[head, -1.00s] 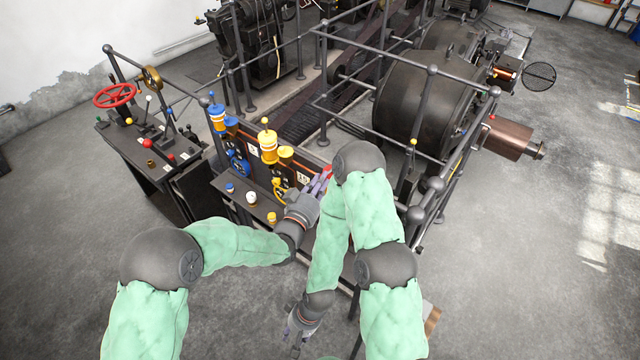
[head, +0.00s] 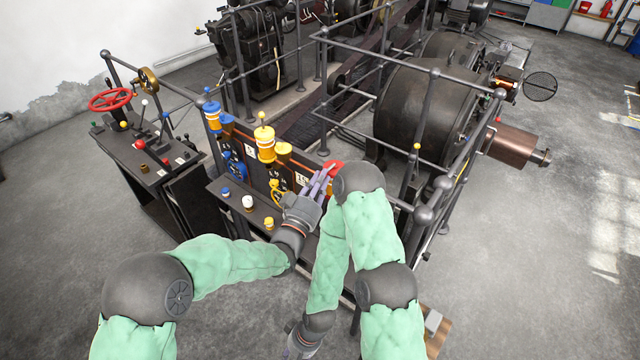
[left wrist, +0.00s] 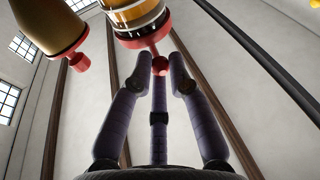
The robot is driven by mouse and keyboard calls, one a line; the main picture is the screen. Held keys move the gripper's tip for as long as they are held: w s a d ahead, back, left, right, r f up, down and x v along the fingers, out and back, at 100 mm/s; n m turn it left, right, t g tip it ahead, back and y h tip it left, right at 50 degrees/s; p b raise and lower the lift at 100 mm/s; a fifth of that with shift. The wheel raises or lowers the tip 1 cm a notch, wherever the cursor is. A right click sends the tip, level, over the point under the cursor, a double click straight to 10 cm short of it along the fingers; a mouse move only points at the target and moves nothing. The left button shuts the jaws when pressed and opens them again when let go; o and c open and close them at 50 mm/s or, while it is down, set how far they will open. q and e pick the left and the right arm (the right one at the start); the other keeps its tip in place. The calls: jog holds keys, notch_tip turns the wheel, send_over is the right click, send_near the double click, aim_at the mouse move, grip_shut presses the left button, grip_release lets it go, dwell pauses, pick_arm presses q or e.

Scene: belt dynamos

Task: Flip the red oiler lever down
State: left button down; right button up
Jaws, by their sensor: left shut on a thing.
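The red oiler (head: 333,166) shows at the right end of the control panel in the head view, partly hidden by my arm and fingers. In the left wrist view an amber glass oiler (left wrist: 138,14) with a red base is overhead. Its red lever (left wrist: 158,64) ends in a small ball knob. My left gripper (head: 322,180) reaches up to the red oiler. In the left wrist view its fingers (left wrist: 168,72) are closed around the ball knob. My right gripper (head: 298,345) hangs low at the bottom edge, mostly cut off, away from the panel.
Blue (head: 213,112) and yellow (head: 265,142) oilers stand left of the red one. Metal railings (head: 428,120) surround the large dark machine. The floor at right is clear.

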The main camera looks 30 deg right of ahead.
pick_arm(q)
jog(key=c, duration=1.2)
grip_release()
jog(key=shift+a, duration=0.1)
jog(key=v, duration=1.2)
jog(key=shift+r, duration=0.1)
